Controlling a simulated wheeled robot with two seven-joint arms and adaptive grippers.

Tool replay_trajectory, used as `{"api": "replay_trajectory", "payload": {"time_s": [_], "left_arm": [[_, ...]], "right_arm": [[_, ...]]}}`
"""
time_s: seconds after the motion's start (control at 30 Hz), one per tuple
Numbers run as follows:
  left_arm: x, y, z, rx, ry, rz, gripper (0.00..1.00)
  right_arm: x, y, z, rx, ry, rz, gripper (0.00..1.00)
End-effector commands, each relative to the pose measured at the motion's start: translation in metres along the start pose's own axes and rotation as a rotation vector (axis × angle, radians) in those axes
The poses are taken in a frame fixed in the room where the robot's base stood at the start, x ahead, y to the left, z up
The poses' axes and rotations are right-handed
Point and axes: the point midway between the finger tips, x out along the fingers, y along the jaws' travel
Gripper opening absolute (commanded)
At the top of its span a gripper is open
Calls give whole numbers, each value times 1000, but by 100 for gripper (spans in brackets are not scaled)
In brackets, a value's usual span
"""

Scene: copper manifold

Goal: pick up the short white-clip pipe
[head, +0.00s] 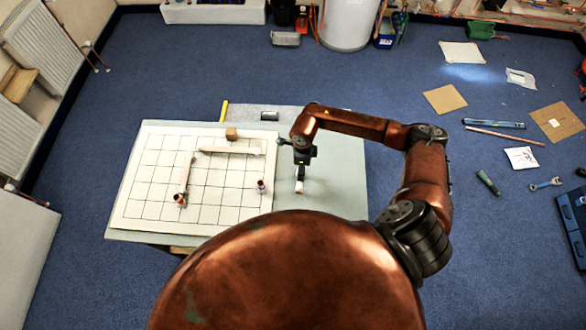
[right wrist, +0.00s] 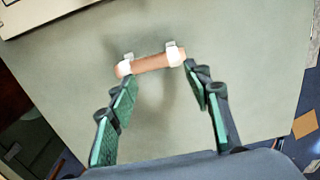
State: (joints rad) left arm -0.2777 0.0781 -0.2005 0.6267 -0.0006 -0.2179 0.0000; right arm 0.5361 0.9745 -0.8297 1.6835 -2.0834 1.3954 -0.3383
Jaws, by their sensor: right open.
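The short white-clip pipe (right wrist: 150,64) is a short copper tube with two white clips on it. It lies on the pale green table top, just beyond my fingertips in the right wrist view. In the head view it shows as a small pale piece (head: 299,188), partly hidden below my right gripper (head: 300,172). In the right wrist view my right gripper (right wrist: 161,78) is open, its green-padded fingers apart, with nothing between them. My left gripper is in neither view.
A white gridded board (head: 150,190) lies on the table (head: 345,180), left of my right gripper. The table right of the gripper is clear.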

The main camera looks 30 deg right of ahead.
Motion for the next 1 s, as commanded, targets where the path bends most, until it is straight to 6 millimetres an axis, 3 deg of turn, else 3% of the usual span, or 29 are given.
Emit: {"api": "replay_trajectory", "payload": {"time_s": [0.1,0.47,0.57,0.73,0.87,1.0], "left_arm": [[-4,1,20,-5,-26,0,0],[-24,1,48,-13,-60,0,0],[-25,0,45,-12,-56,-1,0],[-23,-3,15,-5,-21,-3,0],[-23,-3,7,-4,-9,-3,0],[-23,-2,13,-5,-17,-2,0]], "right_arm": [[12,4,-2,0,0,2,55],[58,8,4,-1,3,8,80],[71,8,2,-2,4,8,87],[77,7,1,0,4,6,98],[77,6,1,0,4,5,99],[76,6,1,0,4,5,90]]}}
